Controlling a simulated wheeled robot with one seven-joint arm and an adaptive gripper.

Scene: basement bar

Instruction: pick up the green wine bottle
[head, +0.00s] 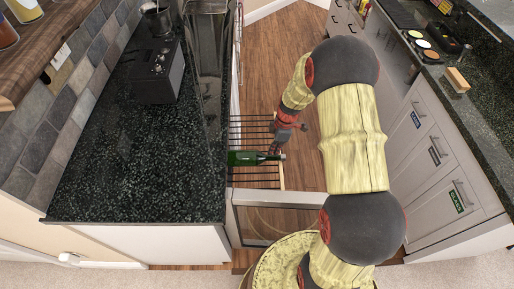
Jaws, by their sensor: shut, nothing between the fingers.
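The green wine bottle (244,158) lies on its side in the head view, its neck pointing right and its body running left under the counter's edge. It rests on a pulled-out wire rack (256,179) at the end of the dark counter. My gripper (275,150) is just above and behind the neck end of the bottle, pointing down. It is shut with nothing held. Whether its fingertips touch the bottle is too small to tell.
A dark speckled counter (130,185) is on the left, with a small black appliance (158,70) on it. A white drawer counter (440,150) stands on the right. A glass-fronted open door (275,216) is below the rack. Wood floor (275,60) is clear between the counters.

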